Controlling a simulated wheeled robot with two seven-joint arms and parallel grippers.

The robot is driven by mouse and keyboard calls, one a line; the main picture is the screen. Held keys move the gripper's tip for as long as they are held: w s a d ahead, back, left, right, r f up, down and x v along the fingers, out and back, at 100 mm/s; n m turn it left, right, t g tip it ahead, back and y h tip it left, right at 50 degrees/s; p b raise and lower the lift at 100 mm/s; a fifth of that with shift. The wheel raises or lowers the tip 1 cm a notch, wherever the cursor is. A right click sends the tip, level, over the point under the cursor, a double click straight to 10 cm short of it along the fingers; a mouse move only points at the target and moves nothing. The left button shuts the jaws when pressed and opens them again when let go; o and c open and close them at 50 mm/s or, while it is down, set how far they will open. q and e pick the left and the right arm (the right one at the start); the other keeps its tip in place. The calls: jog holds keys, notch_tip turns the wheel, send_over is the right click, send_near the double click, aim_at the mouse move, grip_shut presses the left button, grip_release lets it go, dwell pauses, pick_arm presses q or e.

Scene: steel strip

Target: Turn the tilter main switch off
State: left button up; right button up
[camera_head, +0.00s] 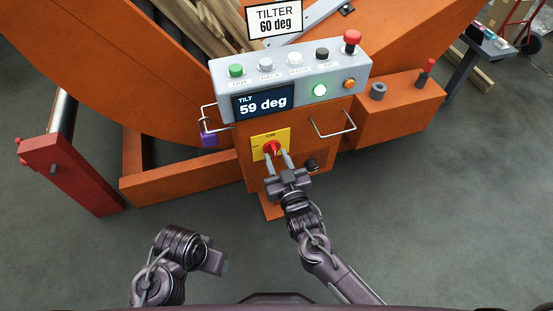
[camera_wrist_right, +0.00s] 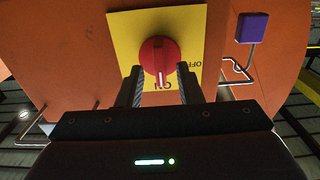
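The tilter main switch is a red rotary knob (camera_head: 272,148) on a yellow plate (camera_head: 258,152) low on the orange cabinet front. In the right wrist view, which is upside down, the knob (camera_wrist_right: 158,52) has its white pointer line at the ON label, with OFF to the side. My right gripper (camera_head: 278,159) is in front of the switch, fingers apart. In the wrist view its fingertips (camera_wrist_right: 160,75) are on either side of the knob's lower part; I cannot tell whether they touch it. My left gripper (camera_head: 214,260) hangs low at left, its fingers unclear.
Above is a grey control panel (camera_head: 220,88) with coloured buttons, a red mushroom button (camera_head: 352,37) and a display reading 59 deg. A wire handle (camera_head: 334,130), a black knob (camera_head: 311,165) and a purple box (camera_head: 208,139) are near the switch. Grey floor lies open at right.

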jog(key=shift+w+a, duration=0.15)
jog(key=shift+w, duration=0.2)
grip_shut()
